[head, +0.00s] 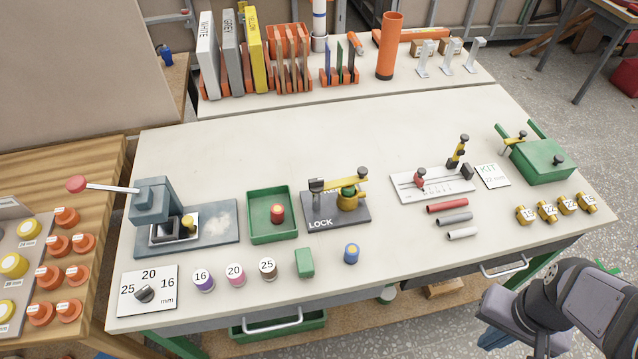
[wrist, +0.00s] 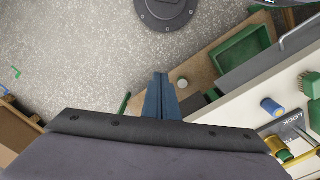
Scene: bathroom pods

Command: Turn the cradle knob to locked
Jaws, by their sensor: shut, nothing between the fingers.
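The cradle is a dark grey plate (head: 352,213) marked LOCK at its front left, with a second word partly hidden at the back. A yellow arm with a black knob (head: 361,171) lies across it, over a brass-coloured body (head: 348,199). A grey post (head: 317,192) stands at the plate's left. In the wrist view the LOCK plate (wrist: 291,127) shows at the right edge, with yellow parts below it, partly cut off. My gripper (wrist: 160,95) has its blue fingers together, empty, over the floor and lower shelf, apart from the cradle.
A green tray (head: 258,229) with a red part stands left of the cradle. A white slide fixture (head: 431,187) is to the right. The bench centre behind the cradle is clear.

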